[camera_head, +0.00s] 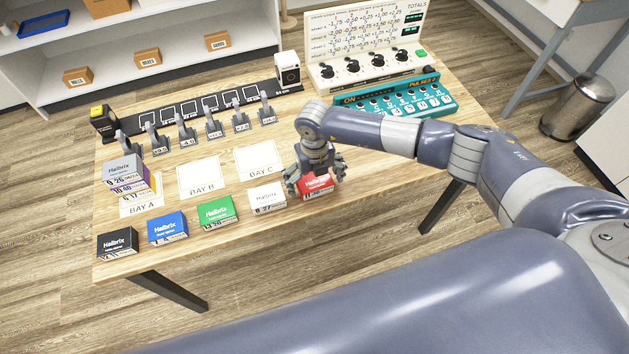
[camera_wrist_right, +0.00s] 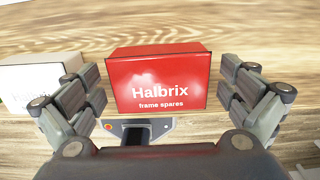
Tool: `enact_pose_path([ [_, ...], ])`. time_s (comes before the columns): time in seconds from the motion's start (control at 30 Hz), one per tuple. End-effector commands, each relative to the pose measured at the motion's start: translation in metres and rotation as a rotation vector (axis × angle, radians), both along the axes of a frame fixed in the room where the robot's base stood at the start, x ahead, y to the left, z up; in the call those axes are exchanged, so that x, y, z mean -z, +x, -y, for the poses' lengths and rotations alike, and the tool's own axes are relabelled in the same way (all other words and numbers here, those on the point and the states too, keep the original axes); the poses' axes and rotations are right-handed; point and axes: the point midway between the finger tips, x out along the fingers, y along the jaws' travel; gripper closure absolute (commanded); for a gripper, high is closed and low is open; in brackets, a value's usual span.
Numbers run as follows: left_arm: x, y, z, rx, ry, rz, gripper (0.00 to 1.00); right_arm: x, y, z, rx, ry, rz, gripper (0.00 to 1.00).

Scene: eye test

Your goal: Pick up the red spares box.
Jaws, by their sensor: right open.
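The red spares box (camera_head: 318,183) stands at the right end of the row of boxes along the table's front edge. In the right wrist view the red box (camera_wrist_right: 160,80) shows its face lettered "Halbrix frame spares". My right gripper (camera_head: 316,184) is at the red box from above. In the right wrist view its fingers (camera_wrist_right: 165,98) are spread, one on each side of the box, with a small gap visible on both sides. It is open and holds nothing. My left gripper is not in view.
A white box (camera_head: 267,198) stands close to the left of the red one, then green (camera_head: 216,212), blue (camera_head: 167,228) and black (camera_head: 117,243) boxes. Stacked boxes (camera_head: 124,170) sit on Bay A. Bay B (camera_head: 200,176) and Bay C (camera_head: 257,158) are bare. A teal panel (camera_head: 395,102) stands behind.

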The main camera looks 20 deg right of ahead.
Motion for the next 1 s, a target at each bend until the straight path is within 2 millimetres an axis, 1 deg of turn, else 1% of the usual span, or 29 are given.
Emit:
enact_pose_path([
  [0.13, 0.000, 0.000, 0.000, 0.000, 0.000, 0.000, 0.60, 0.000, 0.000, 0.000, 0.000, 0.000, 0.000, 0.02],
  [0.17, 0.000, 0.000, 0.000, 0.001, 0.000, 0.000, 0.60, 0.000, 0.000, 0.000, 0.000, 0.000, 0.000, 0.08],
  [0.2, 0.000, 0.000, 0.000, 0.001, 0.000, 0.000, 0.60, 0.000, 0.000, 0.000, 0.000, 0.000, 0.000, 0.18],
  [0.27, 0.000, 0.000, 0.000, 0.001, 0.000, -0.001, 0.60, 0.000, 0.000, 0.000, 0.000, 0.000, 0.000, 0.31],
  [0.3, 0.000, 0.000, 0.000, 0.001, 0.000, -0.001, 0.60, 0.000, 0.000, 0.000, 0.000, 0.000, 0.000, 0.40],
  [0.33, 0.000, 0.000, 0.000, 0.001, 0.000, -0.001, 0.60, 0.000, 0.000, 0.000, 0.000, 0.000, 0.000, 0.47],
  [0.37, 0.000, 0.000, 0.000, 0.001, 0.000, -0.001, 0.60, 0.000, 0.000, 0.000, 0.000, 0.000, 0.000, 0.52],
  [0.67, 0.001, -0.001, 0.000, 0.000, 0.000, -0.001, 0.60, -0.001, 0.000, 0.000, 0.000, 0.001, 0.001, 0.52],
  [0.77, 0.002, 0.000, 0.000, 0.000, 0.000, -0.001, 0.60, -0.006, 0.001, 0.000, -0.001, 0.001, 0.002, 0.52],
  [0.87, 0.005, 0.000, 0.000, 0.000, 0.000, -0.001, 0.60, -0.020, 0.002, 0.000, 0.000, 0.001, 0.006, 0.52],
  [1.0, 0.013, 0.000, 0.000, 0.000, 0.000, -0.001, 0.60, -0.048, 0.002, 0.000, -0.001, 0.000, 0.006, 0.52],
])
